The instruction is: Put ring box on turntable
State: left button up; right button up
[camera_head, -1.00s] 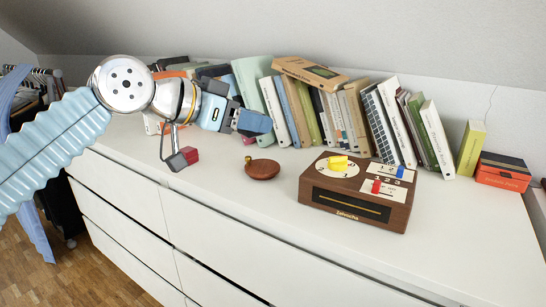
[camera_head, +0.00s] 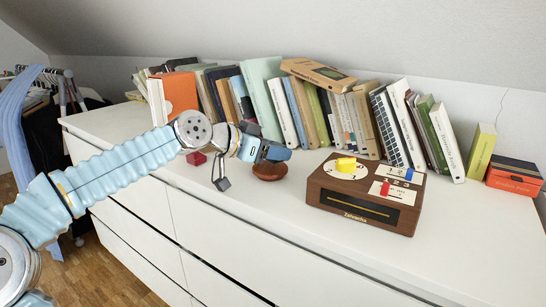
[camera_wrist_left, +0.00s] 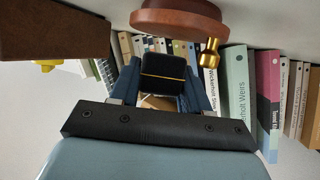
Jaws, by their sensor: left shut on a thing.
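A small black ring box with a gold line (camera_wrist_left: 163,72) sits between the fingers of my left gripper in the left wrist view. In the head view the gripper (camera_head: 276,153) is shut on it, and the box itself is hard to make out there. The round brown wooden disc (camera_head: 268,173), which looks like the turntable, stands on the white dresser right beside and partly behind the gripper. In the wrist view the disc (camera_wrist_left: 178,20) is at the top, with a brass knob (camera_wrist_left: 210,52), apart from the box. My right gripper is not in view.
A wooden box with yellow, red and blue controls (camera_head: 362,216) stands right of the disc. A row of books (camera_head: 290,112) lines the back. A red cube (camera_head: 196,158) lies at left behind my arm. The dresser's front right top (camera_head: 470,240) is clear.

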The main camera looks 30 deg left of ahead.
aim_at(273, 163)
pick_arm(q)
jog(key=shift+f, duration=0.8)
jog(key=shift+s+d+f+b, duration=0.1)
jog(key=shift+s+f+b, duration=0.05)
jog(key=shift+f+b, duration=0.7)
jog(key=o, duration=1)
jog(key=shift+o, duration=0.2)
jog(key=shift+r+p, duration=0.95)
jog(key=shift+p, duration=0.2)
jog(key=shift+s+a+f+b, duration=0.1)
jog(key=shift+s+a+b, duration=0.35)
jog(key=shift+s+a, duration=0.25)
jog(key=v, duration=1)
jog(key=shift+s+d+r, duration=0.1)
jog(key=shift+d+r, duration=0.05)
jog(key=shift+r, duration=0.15)
